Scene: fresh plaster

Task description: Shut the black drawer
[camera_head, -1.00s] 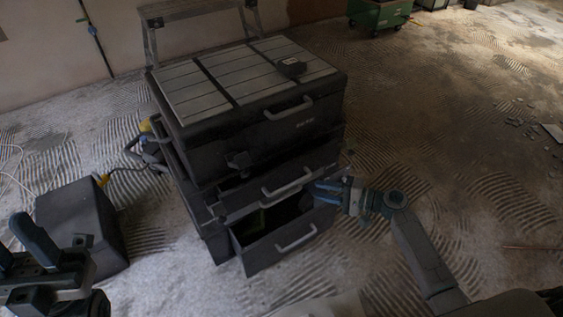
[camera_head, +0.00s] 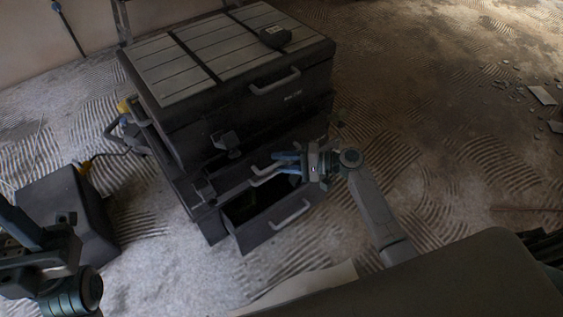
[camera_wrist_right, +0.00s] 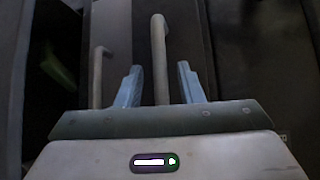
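The black drawer chest (camera_head: 205,130) stands in the middle of the head view. Its lowest drawer (camera_head: 262,235) is pulled out, with a grey handle (camera_head: 291,215) and a dark inside. Above it is another drawer's grey handle (camera_head: 265,178). My right gripper (camera_head: 283,158) is at this upper handle, partly covering it. In the right wrist view, my right gripper's fingers (camera_wrist_right: 158,88) are apart, with an upright handle (camera_wrist_right: 159,45) between them and gaps on both sides. A second handle (camera_wrist_right: 97,75) is to their left. My left gripper (camera_head: 20,230) is partly cut off at the left edge.
A dark box (camera_head: 68,210) stands on the floor left of the chest, beside a yellow-and-black cabled thing (camera_head: 125,115). A small dark device (camera_head: 275,37) lies on the chest's top. The floor to the right is mostly clear, with rubble (camera_head: 505,75) farther off.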

